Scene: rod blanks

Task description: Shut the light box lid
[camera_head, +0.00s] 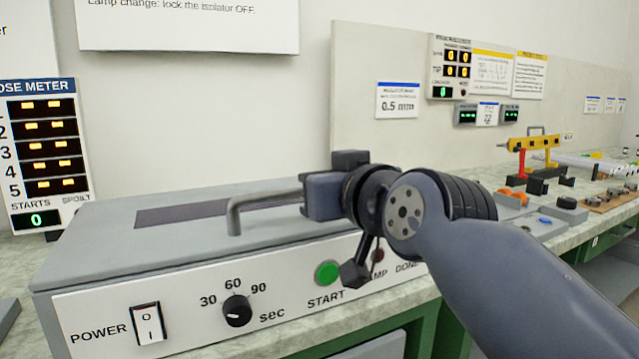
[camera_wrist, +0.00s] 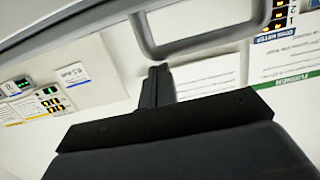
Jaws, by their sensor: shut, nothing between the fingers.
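The light box (camera_head: 190,310) stands on the bench in the head view, with a white front panel. Its grey lid (camera_head: 120,225) lies flat over the top and looks down; I cannot tell whether a thin gap is left. A dark strip (camera_head: 190,212) runs along the lid. A grey bar handle (camera_head: 235,215) rises from the lid, its right end hidden behind my gripper. The handle also shows in the wrist view (camera_wrist: 205,45). My gripper (camera_wrist: 157,75) is shut and empty, beside the handle and apparently apart from it. Its fingertips are hard to see in the head view.
The front panel carries a power switch (camera_head: 148,323), a timer knob (camera_head: 237,310) and a green start button (camera_head: 327,272). A dose meter (camera_head: 42,150) stands behind at left. A yellow fixture (camera_head: 533,143) and small parts occupy the bench at right.

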